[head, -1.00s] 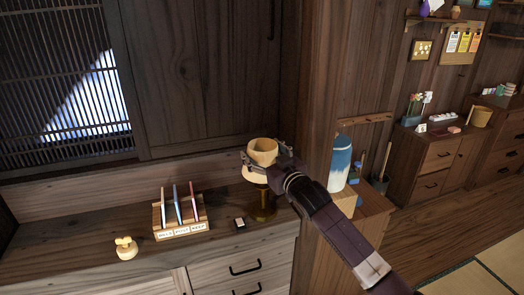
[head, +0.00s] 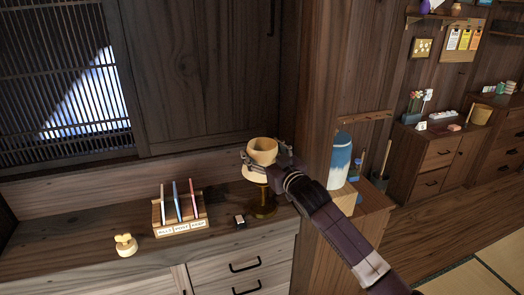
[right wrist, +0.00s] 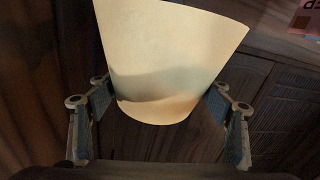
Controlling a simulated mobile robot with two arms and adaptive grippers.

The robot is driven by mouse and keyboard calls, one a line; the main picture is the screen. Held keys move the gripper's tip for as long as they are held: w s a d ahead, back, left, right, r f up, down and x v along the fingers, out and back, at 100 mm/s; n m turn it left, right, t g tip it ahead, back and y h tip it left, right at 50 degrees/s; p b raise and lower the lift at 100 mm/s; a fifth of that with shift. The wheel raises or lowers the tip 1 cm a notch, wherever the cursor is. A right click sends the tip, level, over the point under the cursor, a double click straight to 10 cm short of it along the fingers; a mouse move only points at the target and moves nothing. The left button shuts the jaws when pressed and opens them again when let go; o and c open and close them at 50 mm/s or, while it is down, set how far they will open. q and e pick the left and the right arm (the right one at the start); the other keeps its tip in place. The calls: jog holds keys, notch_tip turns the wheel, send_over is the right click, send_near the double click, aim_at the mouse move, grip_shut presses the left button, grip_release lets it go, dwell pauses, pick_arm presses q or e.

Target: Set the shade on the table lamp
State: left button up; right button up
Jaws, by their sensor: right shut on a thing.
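The cream lampshade (head: 262,147) is in the jaws of my right gripper (head: 267,160), above the dark wooden counter. The shade also fills the upper middle of the right wrist view (right wrist: 165,70), with a finger of the right gripper (right wrist: 160,125) on each side of it. The brass table lamp base (head: 262,203) stands upright on the counter, directly below the shade in the picture. Its top is hidden by the shade and gripper, so I cannot tell whether they touch. My left gripper is not in view.
A wooden sorter (head: 181,228) with several upright cards, a small dark-and-white item (head: 240,221) and a yellow-cream object (head: 126,245) stand left of the lamp. A wooden post (head: 320,80) rises close on the right, with a blue-and-white vase (head: 341,160) beyond it.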

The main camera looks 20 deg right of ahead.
jog(key=shift+f+b, duration=1.55)
jog(key=shift+f, duration=1.05)
dwell(0.6)
jog(key=o, duration=1.4)
jog(key=shift+o, duration=1.1)
jog(key=shift+r, duration=0.1)
jog(key=shift+r+p, duration=2.9)
jog(key=shift+r, duration=0.1)
